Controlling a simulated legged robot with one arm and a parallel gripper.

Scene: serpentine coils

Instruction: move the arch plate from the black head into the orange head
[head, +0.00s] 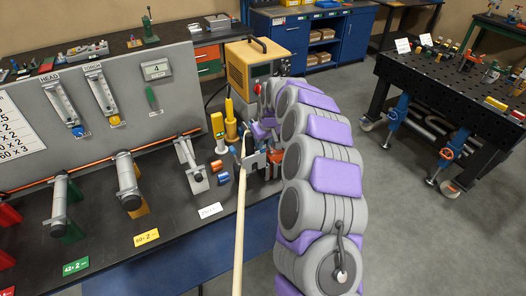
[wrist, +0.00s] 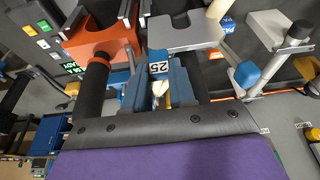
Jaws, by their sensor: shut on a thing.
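The grey arch plate (wrist: 185,34), with a rounded notch, is at the top middle of the wrist view, with a blue tab marked 25 (wrist: 159,66) below it. My gripper (wrist: 157,88) is shut on the tab, its bluish fingers partly hidden. The orange head (wrist: 100,40) stands just left of the plate, with a dark handle below it. It also shows small in the head view (head: 276,157), beside the end of my arm.
A yellow machine (head: 254,66) stands behind my arm. Yellow bottles (head: 230,122) and small blue and orange pieces are left of the gripper. Tube stands (head: 130,184) line the dark bench. A pale rod (head: 241,225) crosses the front. A black perforated table (head: 450,90) is at right.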

